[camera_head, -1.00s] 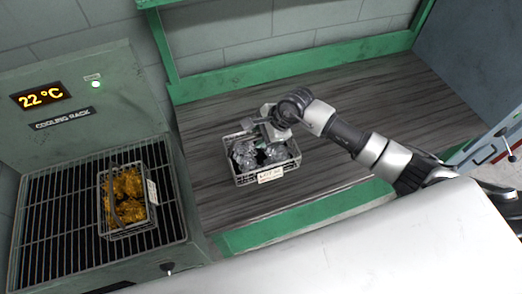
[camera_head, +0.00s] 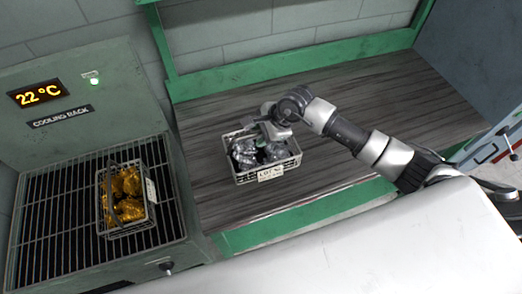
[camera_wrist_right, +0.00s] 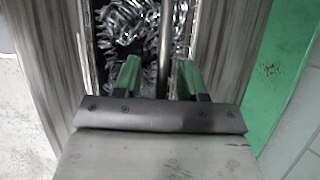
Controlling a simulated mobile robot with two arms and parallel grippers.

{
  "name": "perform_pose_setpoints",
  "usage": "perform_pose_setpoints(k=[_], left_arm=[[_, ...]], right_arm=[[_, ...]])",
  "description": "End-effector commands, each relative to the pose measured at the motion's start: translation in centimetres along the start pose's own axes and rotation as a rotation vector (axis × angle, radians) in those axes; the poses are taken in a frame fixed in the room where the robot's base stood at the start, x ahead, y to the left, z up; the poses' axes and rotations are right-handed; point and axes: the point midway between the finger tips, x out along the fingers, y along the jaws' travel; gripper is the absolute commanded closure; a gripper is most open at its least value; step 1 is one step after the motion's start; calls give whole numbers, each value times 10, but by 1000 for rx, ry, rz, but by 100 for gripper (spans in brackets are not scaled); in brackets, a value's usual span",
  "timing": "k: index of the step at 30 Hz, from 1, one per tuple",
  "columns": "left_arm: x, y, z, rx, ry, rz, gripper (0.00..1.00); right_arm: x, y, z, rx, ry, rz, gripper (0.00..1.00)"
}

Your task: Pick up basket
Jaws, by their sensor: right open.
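A wire basket (camera_head: 288,166) filled with silvery metal coils stands upright on the dark wood-grain bench, with a white label on its front. My right gripper (camera_head: 262,128) is just above the basket's back part. In the right wrist view, its two green fingertips (camera_wrist_right: 160,64) are apart, with a thin metal bar (camera_wrist_right: 165,35), seemingly the basket's handle, between them. I cannot tell whether they touch it. A second basket (camera_head: 150,190) with golden coils and a handle stands on the cooling rack at the left. My left gripper is not in view.
The cooling rack (camera_head: 45,215) has a back panel reading 22 °C with a green light. A green frame (camera_head: 290,62) edges the bench (camera_head: 390,95). The bench is clear behind and right of the silver basket. A white surface (camera_head: 380,245) fills the lower right.

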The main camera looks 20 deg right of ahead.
Motion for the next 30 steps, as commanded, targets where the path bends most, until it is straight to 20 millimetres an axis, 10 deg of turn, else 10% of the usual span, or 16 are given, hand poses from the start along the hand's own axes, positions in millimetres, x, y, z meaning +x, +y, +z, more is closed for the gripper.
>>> perform_pose_setpoints(k=[5, 13, 30], left_arm=[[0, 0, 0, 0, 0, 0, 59], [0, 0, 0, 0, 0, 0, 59], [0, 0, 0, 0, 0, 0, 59]], right_arm=[[0, 0, 0, 0, 0, 0, 62], [0, 0, 0, 0, 0, 0, 100], [0, 1, 0, 2, -1, 2, 100]])
